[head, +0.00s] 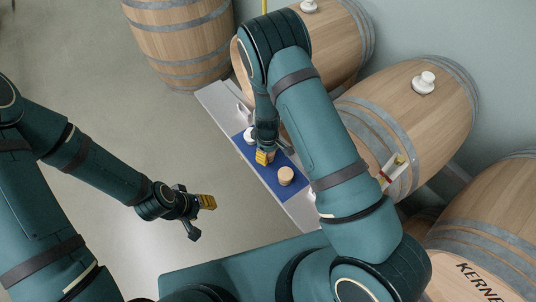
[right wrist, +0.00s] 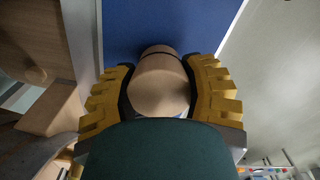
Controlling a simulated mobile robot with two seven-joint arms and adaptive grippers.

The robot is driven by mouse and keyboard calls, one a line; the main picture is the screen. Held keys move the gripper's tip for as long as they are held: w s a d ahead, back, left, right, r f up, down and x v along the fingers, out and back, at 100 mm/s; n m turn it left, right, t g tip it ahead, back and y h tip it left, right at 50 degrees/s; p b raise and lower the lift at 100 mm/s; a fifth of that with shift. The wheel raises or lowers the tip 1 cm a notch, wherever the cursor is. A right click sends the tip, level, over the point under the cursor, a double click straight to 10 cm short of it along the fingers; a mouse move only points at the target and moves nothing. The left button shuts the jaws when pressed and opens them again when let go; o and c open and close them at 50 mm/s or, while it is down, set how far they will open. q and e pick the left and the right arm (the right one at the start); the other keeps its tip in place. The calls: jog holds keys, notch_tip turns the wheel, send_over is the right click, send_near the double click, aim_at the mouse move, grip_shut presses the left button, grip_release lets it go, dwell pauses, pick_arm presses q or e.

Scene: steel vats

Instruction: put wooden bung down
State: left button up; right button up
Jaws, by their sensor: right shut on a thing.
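The wooden bung (right wrist: 160,88) shows in the right wrist view as a pale, rounded piece between the yellow fingers of my right gripper (right wrist: 160,92), which is shut on it. Blue mat lies behind it, and I cannot tell whether it touches the mat. In the head view my right gripper (head: 265,157) is over the blue mat (head: 267,181), and its arm hides much of the grip. A round pale wooden piece (head: 286,176) stands on the mat just beside it. My left gripper (head: 198,208) hangs over the floor, empty; its finger opening is unclear.
The mat lies on a narrow grey bench (head: 216,99). A white bung (head: 250,135) stands at its far part. Barrels (head: 415,105) with white bungs (head: 424,83) line the right side, and another barrel (head: 180,42) stands behind. The floor at left is clear.

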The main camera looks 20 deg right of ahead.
jog(key=shift+f, duration=0.3)
jog(key=shift+f, duration=0.2)
jog(key=o, duration=1.3)
jog(key=shift+o, duration=0.2)
jog(key=shift+r, duration=0.1)
